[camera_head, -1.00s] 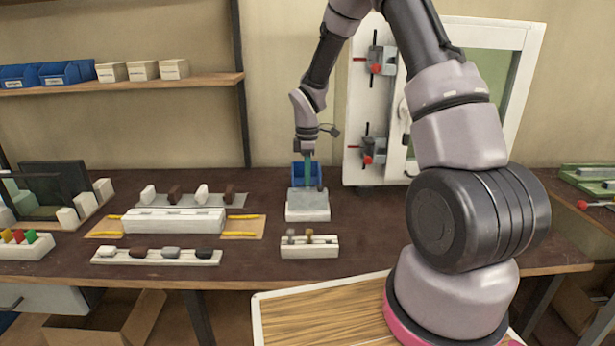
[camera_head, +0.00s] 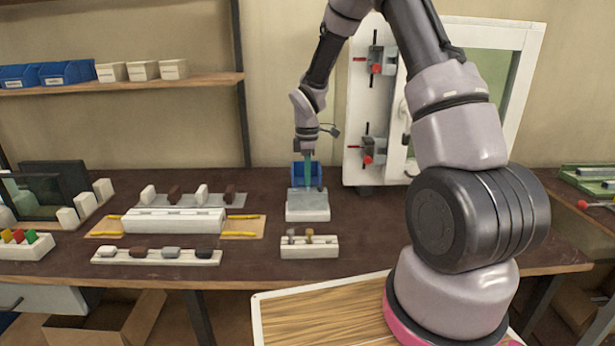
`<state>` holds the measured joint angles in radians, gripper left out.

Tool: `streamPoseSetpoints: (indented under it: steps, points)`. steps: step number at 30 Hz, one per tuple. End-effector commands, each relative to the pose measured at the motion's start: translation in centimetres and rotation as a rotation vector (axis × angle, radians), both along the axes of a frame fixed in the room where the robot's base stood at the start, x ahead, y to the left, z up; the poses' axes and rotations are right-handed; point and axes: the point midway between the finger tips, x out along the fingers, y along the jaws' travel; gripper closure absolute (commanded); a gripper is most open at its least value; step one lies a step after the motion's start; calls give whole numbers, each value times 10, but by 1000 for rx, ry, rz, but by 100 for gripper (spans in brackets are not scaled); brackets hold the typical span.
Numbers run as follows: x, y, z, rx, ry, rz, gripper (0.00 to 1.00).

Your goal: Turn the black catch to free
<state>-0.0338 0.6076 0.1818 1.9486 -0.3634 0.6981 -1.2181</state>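My gripper (camera_head: 308,158) points straight down over a pale block with a grey top (camera_head: 307,205) at the middle of the bench. A thin teal piece (camera_head: 308,172) shows at its tip; I cannot tell whether this is a finger or a held tool. The white-framed panel (camera_head: 355,90) at the back carries an upper clamp (camera_head: 377,62) and a lower clamp (camera_head: 369,150), each with black upright parts and a red knob. Which black part is the catch is too small to tell. My gripper is left of both clamps, apart from them.
A blue bin (camera_head: 298,174) stands behind the grey-topped block. A white rack (camera_head: 310,247) with small brass and dark pieces stands in front. A long white block (camera_head: 174,220) and a strip of knobs (camera_head: 157,257) lie left. The bench right of the block is clear.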

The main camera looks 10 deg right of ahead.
Motion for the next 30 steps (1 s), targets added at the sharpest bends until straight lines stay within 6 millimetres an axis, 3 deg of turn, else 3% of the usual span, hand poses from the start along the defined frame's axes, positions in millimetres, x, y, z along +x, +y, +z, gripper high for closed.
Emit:
streamPoseSetpoints:
  steps: [11,30]
  points:
    - [1,0,1,-1,-2,-117,100]
    - [1,0,1,-1,-3,-697,100]
